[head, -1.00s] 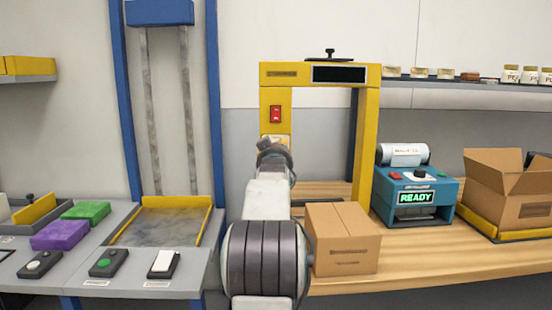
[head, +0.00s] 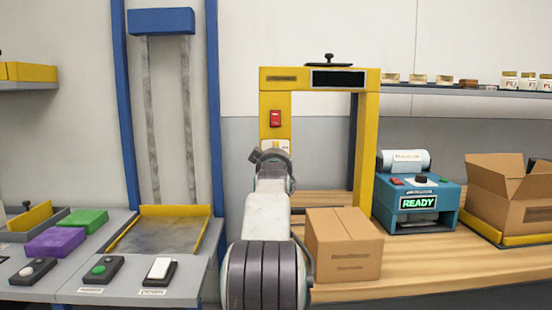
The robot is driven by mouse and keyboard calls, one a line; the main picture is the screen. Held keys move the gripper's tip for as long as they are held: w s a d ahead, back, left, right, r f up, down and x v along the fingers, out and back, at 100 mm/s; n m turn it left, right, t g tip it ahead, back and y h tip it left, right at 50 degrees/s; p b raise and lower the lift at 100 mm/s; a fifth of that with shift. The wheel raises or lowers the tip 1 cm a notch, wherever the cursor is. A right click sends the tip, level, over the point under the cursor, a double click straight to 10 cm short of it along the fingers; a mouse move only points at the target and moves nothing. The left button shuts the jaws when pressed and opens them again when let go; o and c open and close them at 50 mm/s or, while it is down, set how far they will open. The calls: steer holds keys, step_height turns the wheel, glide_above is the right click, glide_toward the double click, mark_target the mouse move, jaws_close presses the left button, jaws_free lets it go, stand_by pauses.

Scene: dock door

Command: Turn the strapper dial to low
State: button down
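The yellow strapper frame (head: 368,140) stands on the wooden bench, with a red switch (head: 275,118) on its left post. Below the switch a pale dial plate (head: 276,146) shows only in part. My arm covers the dial itself, so its setting cannot be read. My gripper (head: 268,156) is at the left post, just in front of the plate. Its fingers are seen from behind, and I cannot tell whether they touch the dial or are open or shut.
A closed carton (head: 343,245) sits on the bench right of my arm. A blue machine reading READY (head: 418,203) and an open carton (head: 508,200) stand further right. A grey table (head: 205,272) with button boxes, purple and green blocks is at left.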

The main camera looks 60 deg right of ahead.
steer(key=shift+w+a+r, duration=0.1)
steer(key=shift+r, duration=0.3)
steer(key=c, duration=1.3)
jaws_free()
steer(key=shift+c, duration=0.2)
steer(key=o, duration=0.3)
steer(key=shift+w+f, duration=0.1)
steer(key=shift+o, duration=1.2)
steer(key=shift+f, duration=0.2)
steer(key=v, duration=1.2)
